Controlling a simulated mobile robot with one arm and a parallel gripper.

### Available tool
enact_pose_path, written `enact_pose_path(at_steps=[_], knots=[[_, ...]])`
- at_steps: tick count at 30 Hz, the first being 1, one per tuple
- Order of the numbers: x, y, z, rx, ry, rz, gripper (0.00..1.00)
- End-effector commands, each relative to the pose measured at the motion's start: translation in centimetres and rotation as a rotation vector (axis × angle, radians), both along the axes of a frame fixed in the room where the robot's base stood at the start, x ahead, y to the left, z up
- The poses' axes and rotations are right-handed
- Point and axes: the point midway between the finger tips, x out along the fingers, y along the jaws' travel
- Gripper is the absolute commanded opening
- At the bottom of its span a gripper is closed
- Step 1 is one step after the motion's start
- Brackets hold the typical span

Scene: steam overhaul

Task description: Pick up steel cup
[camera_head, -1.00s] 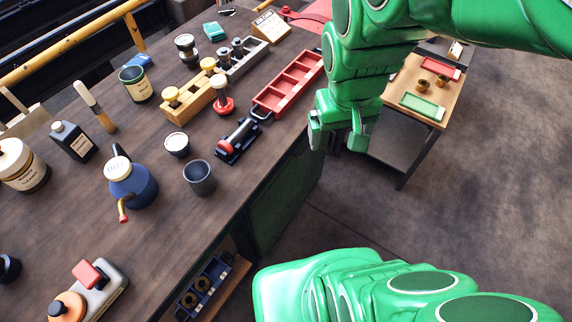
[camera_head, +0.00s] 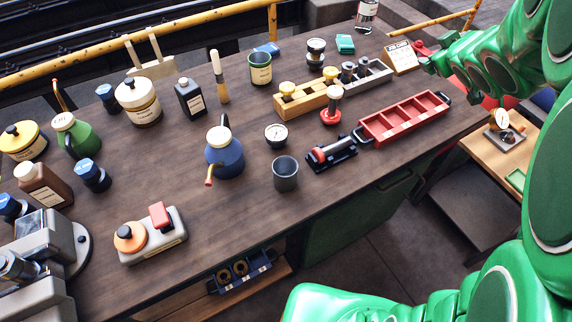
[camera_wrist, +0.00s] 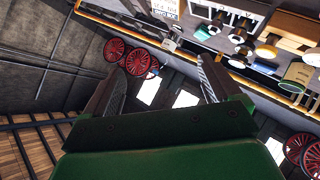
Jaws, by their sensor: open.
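The steel cup (camera_head: 285,173) is a plain dark grey cup. It stands upright and looks empty on the workbench (camera_head: 120,190) near its front edge in the head view. My gripper (camera_head: 428,65) is at the upper right of the head view, beyond the red tray and well away from the cup. In the wrist view the two fingers of my gripper (camera_wrist: 160,82) are spread wide with nothing between them. I cannot make out the cup in the wrist view.
Close to the cup are a gauge (camera_head: 276,135), a blue oil can (camera_head: 224,155) and a dark fixture with a red-ended part (camera_head: 331,153). A red compartment tray (camera_head: 403,119) and wooden block (camera_head: 306,98) lie behind to the right. Bare bench lies left of the cup.

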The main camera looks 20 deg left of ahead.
Motion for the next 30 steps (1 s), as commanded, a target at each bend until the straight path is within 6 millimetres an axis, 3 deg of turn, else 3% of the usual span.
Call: enact_pose_path(at_steps=[5, 11, 17, 22, 27, 30], knots=[[0.9, 5.7, -3.1, -0.017, 0.000, 0.274, 0.91], [-1.7, 12.5, -7.7, 0.029, 0.061, 0.597, 0.91], [-7.7, 18.0, -12.4, 0.146, 0.186, 0.904, 0.91], [-15.1, 21.7, -15.7, 0.297, 0.336, 1.136, 0.91], [-21.5, 24.1, -17.3, 0.440, 0.464, 1.285, 0.91], [-23.6, 24.6, -17.7, 0.491, 0.510, 1.325, 0.91]])
